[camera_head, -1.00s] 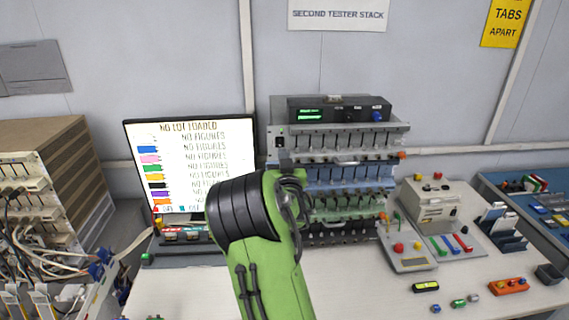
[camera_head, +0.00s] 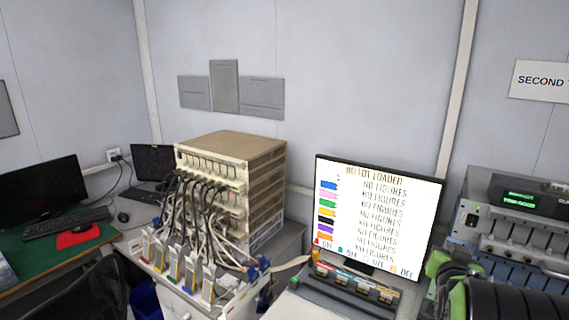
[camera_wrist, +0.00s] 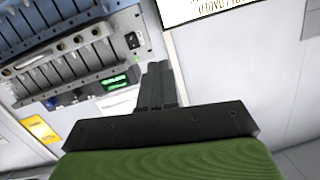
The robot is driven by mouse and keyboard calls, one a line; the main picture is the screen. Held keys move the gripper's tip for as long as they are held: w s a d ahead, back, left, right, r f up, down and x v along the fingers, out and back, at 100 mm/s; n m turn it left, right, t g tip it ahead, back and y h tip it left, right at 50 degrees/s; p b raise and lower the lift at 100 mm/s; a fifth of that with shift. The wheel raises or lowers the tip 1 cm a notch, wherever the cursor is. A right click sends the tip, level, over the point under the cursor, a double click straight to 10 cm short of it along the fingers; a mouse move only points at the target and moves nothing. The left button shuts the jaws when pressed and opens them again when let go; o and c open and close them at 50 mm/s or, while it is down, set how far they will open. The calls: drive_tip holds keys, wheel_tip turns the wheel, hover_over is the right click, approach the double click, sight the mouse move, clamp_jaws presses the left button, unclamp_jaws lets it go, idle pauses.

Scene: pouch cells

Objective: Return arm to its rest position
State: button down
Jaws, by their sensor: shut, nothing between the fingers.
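My gripper (camera_wrist: 158,84) shows in the wrist view, its dark fingers together and nothing between them. It points toward the wall, beside the tester stack (camera_wrist: 75,50), which appears tilted at the upper left of that view. In the head view, part of my green and black arm (camera_head: 505,298) shows at the lower right corner, in front of the tester stack (camera_head: 515,225). The gripper itself is out of the head view. I cannot tell how far the fingers are from the stack.
A lit monitor (camera_head: 378,215) reading "NO LOT LOADED" stands left of the stack. A beige rack (camera_head: 262,165) with many cables and several pouch cells in front stands further left. A dark monitor (camera_head: 40,195) and keyboard sit on a green desk mat at far left.

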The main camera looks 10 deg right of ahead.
drive_tip(key=s+a+n+g+y, duration=0.2)
drive_tip(key=s+a+y, duration=0.3)
drive_tip(key=a, duration=0.9)
drive_tip(key=s+a+f+n+g+y, duration=0.2)
drive_tip(key=s+a+n, duration=0.1)
drive_tip(key=s+a, duration=0.4)
drive_tip(key=s+a+f+n+g+y, duration=0.2)
drive_tip(key=s+a, duration=0.5)
drive_tip(key=s, duration=0.6)
drive_tip(key=shift+s+n+g, duration=0.35)
drive_tip(key=shift+n+g, duration=0.35)
drive_tip(key=shift+g, duration=0.1)
drive_tip(key=shift+s, duration=0.1)
